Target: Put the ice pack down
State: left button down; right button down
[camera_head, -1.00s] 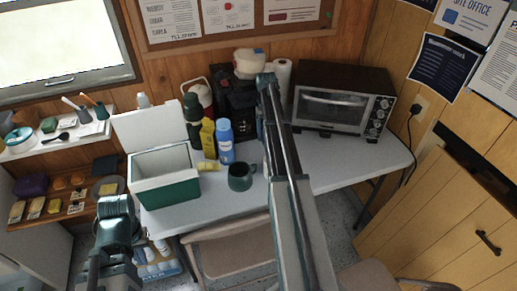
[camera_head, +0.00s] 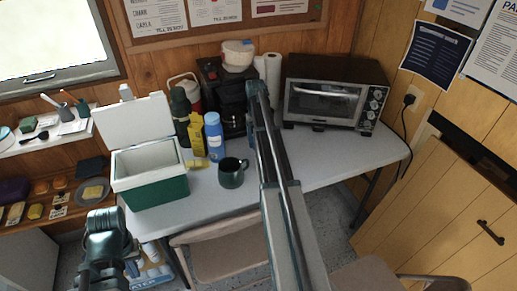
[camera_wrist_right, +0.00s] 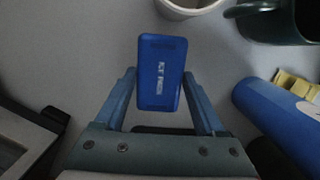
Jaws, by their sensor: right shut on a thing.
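The blue ice pack (camera_wrist_right: 160,85) stands out in the right wrist view, with white lettering on its face. My right gripper (camera_wrist_right: 159,76) is shut on it, one finger at each side. The pale tabletop (camera_wrist_right: 75,50) lies beyond it; I cannot tell whether the pack touches it. In the head view my right arm (camera_head: 285,190) reaches over the table (camera_head: 325,165), and the ice pack and right fingers are hidden. My left gripper (camera_head: 104,225) is low at the left, in front of the table; its fingers do not show clearly.
A dark mug (camera_head: 231,175) and blue bottle (camera_head: 214,138) stand left of my right arm. A white cup (camera_wrist_right: 190,6) shows in the wrist view. A green cooler (camera_head: 152,188) with its lid open is at the left, a toaster oven (camera_head: 325,103) at the back right. The right tabletop is clear.

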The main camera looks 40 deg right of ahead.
jog(key=shift+f+b, duration=1.45)
jog(key=shift+f, duration=0.3)
jog(key=shift+f, duration=0.1)
grip_release()
jog(key=r+p, duration=0.4)
jog(key=w+r+p, duration=0.1)
jog(key=r+p, duration=0.7)
jog(key=shift+w+d+r, duration=0.15)
jog(key=shift+w+d, duration=0.1)
jog(key=shift+w, duration=0.1)
